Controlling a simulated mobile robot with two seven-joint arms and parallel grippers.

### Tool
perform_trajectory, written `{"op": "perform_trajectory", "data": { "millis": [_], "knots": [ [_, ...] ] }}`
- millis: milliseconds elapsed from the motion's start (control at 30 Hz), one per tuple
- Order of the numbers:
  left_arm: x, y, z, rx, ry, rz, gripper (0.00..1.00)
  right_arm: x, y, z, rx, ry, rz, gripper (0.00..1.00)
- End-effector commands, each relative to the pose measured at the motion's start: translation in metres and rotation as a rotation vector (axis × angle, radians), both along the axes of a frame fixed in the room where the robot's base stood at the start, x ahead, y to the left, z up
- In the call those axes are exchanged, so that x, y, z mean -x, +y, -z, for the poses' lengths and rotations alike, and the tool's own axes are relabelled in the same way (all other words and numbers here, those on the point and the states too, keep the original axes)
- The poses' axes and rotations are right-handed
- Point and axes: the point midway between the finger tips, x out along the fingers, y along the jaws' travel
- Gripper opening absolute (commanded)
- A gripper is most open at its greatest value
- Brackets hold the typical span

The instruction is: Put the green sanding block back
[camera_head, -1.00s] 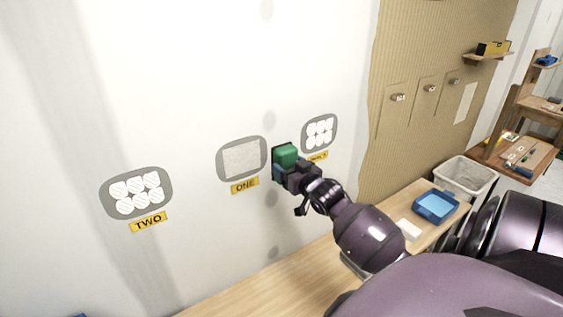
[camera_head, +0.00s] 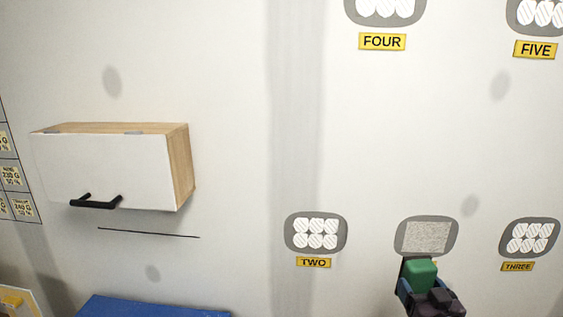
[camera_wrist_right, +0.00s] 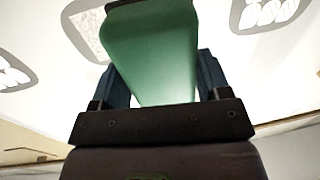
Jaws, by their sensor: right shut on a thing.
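The green sanding block (camera_head: 420,273) is held in my right gripper (camera_head: 426,288), in front of the wall at the lower right of the head view. The block also shows large in the right wrist view (camera_wrist_right: 152,55), between the two blue fingers. The gripper is shut on it. In the head view the block sits just below the grey-framed patch ONE (camera_head: 427,236). Its dark far face shows as a thin edge. I cannot tell whether the block touches the wall. My left gripper is not in view.
Patches TWO (camera_head: 316,233) and THREE (camera_head: 530,238) flank it, with FOUR (camera_head: 385,8) and FIVE (camera_head: 537,14) above. A white-fronted wall cabinet (camera_head: 100,168) with a black handle hangs shut at left. A blue surface (camera_head: 155,306) lies below it.

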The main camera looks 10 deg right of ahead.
Motion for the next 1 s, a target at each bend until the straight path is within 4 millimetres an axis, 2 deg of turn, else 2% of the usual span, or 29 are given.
{"op": "perform_trajectory", "data": {
  "millis": [33,200,300,400,533,1000],
  "knots": [
    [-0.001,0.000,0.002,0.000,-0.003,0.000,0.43,0.004,0.026,0.004,-0.008,-0.003,-0.018,0.45],
    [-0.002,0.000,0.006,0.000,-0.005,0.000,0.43,0.019,0.100,0.005,-0.007,-0.003,-0.069,0.45],
    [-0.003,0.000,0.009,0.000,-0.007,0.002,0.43,0.026,0.135,0.002,-0.007,-0.003,-0.091,0.45],
    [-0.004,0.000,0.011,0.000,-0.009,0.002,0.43,0.032,0.159,0.002,-0.004,0.000,-0.108,0.45],
    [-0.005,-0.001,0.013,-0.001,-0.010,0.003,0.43,0.036,0.172,0.006,-0.002,0.001,-0.113,0.45],
    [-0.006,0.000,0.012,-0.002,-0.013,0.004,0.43,0.037,0.172,0.009,0.000,0.000,-0.110,0.45]
  ]
}}
